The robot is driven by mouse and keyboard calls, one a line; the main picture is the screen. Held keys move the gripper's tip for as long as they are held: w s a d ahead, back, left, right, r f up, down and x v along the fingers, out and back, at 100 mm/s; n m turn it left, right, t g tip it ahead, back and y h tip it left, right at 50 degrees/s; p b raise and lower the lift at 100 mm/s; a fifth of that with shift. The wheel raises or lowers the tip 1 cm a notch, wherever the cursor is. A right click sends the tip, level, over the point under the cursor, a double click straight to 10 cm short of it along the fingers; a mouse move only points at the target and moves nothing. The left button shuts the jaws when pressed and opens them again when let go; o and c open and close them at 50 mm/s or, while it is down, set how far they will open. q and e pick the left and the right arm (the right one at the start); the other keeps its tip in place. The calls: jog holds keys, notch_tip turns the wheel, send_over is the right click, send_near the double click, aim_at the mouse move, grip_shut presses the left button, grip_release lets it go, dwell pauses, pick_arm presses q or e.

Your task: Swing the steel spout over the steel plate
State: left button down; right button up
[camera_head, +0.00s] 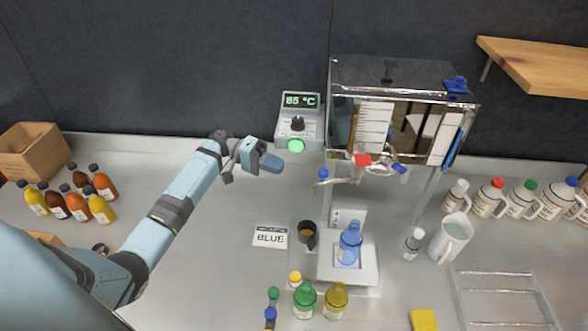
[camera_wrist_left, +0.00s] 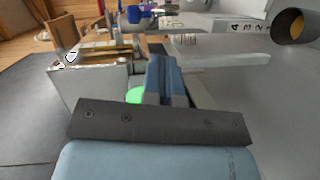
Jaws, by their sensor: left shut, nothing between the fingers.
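The steel spout (camera_head: 345,180) sticks out to the left under the steel tank (camera_head: 400,82), with a blue knob (camera_head: 323,174) at its left end. The steel plate (camera_head: 368,274) is the pale platform below the tank, and a blue bottle (camera_head: 349,244) stands upright on it. My left gripper (camera_head: 272,164) is shut and empty, left of the spout and apart from it. Its closed fingers (camera_wrist_left: 163,80) also show in the left wrist view. My right gripper is not in view.
A temperature box (camera_head: 297,119) with a green button (camera_head: 296,146) stands close to my left gripper. A dark cup (camera_head: 307,234) and a BLUE card (camera_head: 270,238) lie left of the plate. Green (camera_head: 304,300) and yellow bottles (camera_head: 335,300) stand in front. The counter below my gripper is clear.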

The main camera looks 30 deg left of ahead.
aim_at(320, 182)
pick_arm(q)
jog(key=p+x, duration=0.1)
jog(key=x, duration=0.6)
jog(key=shift+d, duration=0.1)
jog(key=shift+d+f, duration=0.1)
jog(key=shift+d, duration=0.45)
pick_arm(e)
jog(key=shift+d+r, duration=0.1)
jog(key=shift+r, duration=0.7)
pick_arm(q)
jog(key=shift+d, duration=0.1)
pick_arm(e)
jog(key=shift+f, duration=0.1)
